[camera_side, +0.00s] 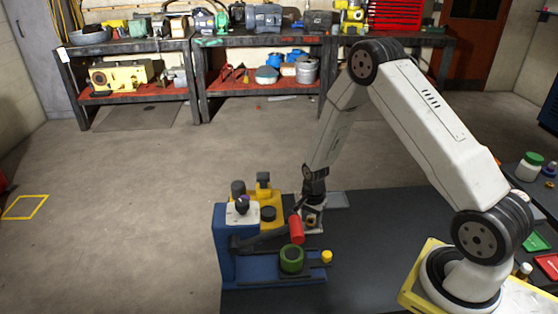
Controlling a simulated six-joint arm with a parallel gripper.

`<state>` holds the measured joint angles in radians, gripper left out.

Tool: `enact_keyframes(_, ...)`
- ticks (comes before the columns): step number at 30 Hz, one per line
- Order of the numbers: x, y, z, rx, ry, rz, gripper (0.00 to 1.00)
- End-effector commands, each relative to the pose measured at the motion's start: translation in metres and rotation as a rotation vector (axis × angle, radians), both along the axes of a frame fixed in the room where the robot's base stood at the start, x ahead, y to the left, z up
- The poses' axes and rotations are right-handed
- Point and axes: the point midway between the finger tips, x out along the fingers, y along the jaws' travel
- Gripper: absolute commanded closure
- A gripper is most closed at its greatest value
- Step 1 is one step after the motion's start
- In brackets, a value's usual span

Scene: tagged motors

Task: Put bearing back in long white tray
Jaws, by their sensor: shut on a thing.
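My gripper (312,204) points down over the dark work mat, just right of a blue and yellow press fixture. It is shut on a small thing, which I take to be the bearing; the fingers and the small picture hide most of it. A small brownish round shape (311,221) shows low between the fingers. A long pale tray (338,200) lies flat on the mat, just behind and right of my gripper. It is partly hidden by the gripper.
The blue fixture (222,243) with a red handle (296,230) stands close on the left. A green ring (291,259) and a yellow knob (327,256) are in front. The dark mat (375,245) is clear to the right. Jars stand at far right.

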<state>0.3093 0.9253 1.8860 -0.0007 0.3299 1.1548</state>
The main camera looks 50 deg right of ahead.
Motion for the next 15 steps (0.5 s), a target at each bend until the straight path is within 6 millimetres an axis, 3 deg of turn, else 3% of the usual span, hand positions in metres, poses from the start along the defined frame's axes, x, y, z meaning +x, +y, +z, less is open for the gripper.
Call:
enact_keyframes(3,-0.0002,0.0001,-0.0029,0.0,0.001,0.0,0.99)
enact_keyframes(4,-0.0002,0.0001,-0.0029,0.0,0.001,0.0,0.42)
enact_keyframes(7,-0.0002,0.0001,-0.0027,0.0,0.0,0.0,0.14)
enact_keyframes(15,0.0001,0.0,-0.001,-0.001,0.0,0.004,0.14)
